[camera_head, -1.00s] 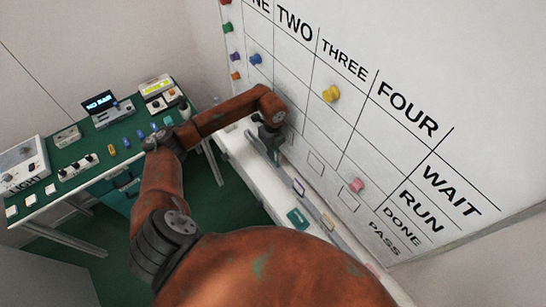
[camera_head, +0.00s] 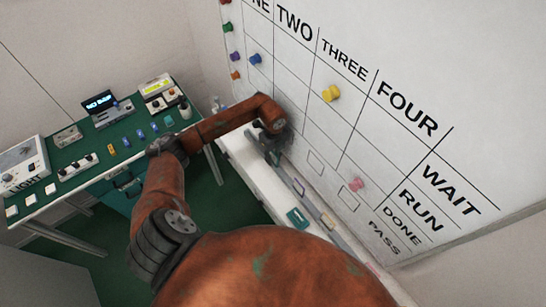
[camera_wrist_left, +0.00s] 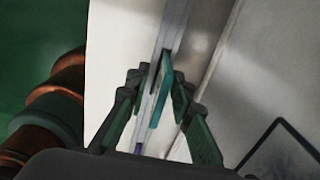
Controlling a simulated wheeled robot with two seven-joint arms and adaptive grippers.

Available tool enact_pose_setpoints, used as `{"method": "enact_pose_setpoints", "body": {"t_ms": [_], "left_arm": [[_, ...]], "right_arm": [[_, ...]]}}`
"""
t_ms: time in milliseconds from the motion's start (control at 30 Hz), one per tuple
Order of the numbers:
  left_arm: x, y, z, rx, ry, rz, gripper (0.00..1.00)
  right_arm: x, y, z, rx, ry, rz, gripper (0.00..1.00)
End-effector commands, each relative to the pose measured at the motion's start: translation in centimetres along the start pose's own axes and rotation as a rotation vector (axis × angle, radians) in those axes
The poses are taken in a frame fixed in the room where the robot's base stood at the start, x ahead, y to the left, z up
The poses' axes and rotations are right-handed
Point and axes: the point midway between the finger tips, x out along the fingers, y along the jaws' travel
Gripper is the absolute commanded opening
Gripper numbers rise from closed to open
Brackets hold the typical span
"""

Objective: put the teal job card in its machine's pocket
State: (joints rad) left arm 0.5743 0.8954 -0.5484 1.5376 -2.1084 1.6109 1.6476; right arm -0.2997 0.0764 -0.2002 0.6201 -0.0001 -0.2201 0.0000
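My left gripper (camera_head: 272,150) is low against the whiteboard, at the far end of the white ledge; its fingers are hard to make out in the head view. In the left wrist view its two fingers (camera_wrist_left: 163,82) stand apart. The teal job card (camera_wrist_left: 162,92) shows nearly edge-on between them, beside a grey rail (camera_wrist_left: 171,42). I see a gap on the card's left; whether the right finger touches it is unclear. In the head view this card is hidden or too small to tell. Pocket-like outlined rectangles (camera_head: 316,162) are on the board. My right gripper is out of view.
A teal item with a pale mark (camera_head: 298,218) lies on the white ledge (camera_head: 262,190). The whiteboard (camera_head: 300,75) carries yellow (camera_head: 331,93) and pink (camera_head: 356,184) magnets. A green-topped bench (camera_head: 90,145) with devices and small blocks stands at the left.

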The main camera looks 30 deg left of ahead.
Motion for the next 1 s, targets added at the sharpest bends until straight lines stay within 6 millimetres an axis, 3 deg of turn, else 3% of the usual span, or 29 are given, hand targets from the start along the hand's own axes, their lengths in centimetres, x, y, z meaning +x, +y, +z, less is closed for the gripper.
{"method": "enact_pose_setpoints", "body": {"t_ms": [367,800,1000], "left_arm": [[-0.8,-0.1,0.1,0.0,-0.001,-0.002,0.23],[-9.2,-0.1,0.1,0.001,-0.003,-0.003,0.23],[-11.7,0.0,0.1,0.0,-0.002,-0.001,0.23]], "right_arm": [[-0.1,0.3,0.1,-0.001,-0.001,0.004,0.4],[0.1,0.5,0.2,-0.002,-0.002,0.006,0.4],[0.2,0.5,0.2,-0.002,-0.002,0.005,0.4]]}}
